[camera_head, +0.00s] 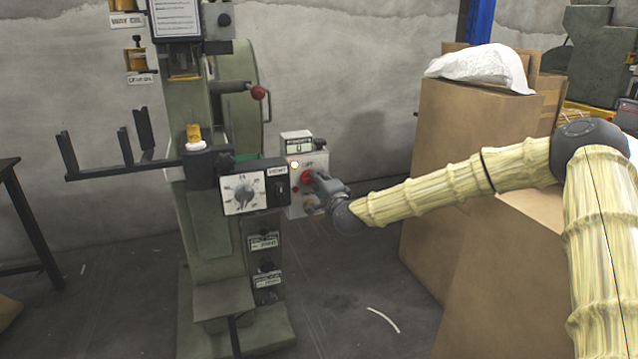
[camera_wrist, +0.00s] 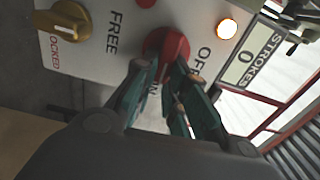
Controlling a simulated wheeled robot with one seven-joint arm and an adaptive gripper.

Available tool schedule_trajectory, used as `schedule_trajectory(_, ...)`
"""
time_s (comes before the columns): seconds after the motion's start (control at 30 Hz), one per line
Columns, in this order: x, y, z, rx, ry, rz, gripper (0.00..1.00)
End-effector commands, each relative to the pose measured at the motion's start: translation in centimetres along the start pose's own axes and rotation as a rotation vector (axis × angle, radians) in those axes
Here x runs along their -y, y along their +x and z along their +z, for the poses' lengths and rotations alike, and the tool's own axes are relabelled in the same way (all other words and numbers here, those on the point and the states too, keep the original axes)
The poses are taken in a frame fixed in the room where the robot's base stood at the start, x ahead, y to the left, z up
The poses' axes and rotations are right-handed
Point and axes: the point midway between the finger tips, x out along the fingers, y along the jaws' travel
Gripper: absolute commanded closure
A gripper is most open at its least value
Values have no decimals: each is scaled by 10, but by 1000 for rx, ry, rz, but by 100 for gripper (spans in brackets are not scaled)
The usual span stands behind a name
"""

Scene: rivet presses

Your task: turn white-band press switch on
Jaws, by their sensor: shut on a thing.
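The green press (camera_head: 210,220) stands left of the middle in the head view, with a whitish ring (camera_head: 195,146) under an amber cup. A grey switch box (camera_head: 296,160) is on its right side. Its red rotary switch (camera_wrist: 166,48) shows in the wrist view, with OFF printed to its upper right and lettering partly hidden below. The switch also shows small in the head view (camera_head: 307,176). My gripper (camera_wrist: 165,75) is shut on the red switch; its fingers hide part of it. Which way the switch points is unclear.
A yellow selector (camera_wrist: 66,24) marked FREE and LOCKED is beside the switch. A lamp (camera_wrist: 227,28) glows near a STROKES counter (camera_wrist: 248,57) reading 0. A dial panel (camera_head: 243,190) sits left of the box. Cardboard boxes (camera_head: 450,150) stand to the right, close to my arm.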

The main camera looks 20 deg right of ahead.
Motion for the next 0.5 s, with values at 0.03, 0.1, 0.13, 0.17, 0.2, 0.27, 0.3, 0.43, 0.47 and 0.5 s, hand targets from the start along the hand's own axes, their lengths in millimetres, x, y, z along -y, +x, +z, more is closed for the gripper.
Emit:
schedule_trajectory(0.03,-3,0,-2,-4,14,3,100)
schedule_trajectory(0.1,-4,0,-2,-4,30,3,100)
schedule_trajectory(0.13,-4,0,-2,-4,35,3,100)
schedule_trajectory(0.17,-4,0,-2,-4,39,3,100)
schedule_trajectory(0.2,-4,0,-2,-3,43,3,100)
schedule_trajectory(0.27,-3,0,-2,-3,47,3,100)
schedule_trajectory(0.3,-3,0,-2,-3,49,3,100)
schedule_trajectory(0.43,-3,0,-2,-3,50,3,100)
schedule_trajectory(0.47,-3,0,-2,-3,50,3,100)
schedule_trajectory(0.5,-3,0,-2,-3,50,3,100)
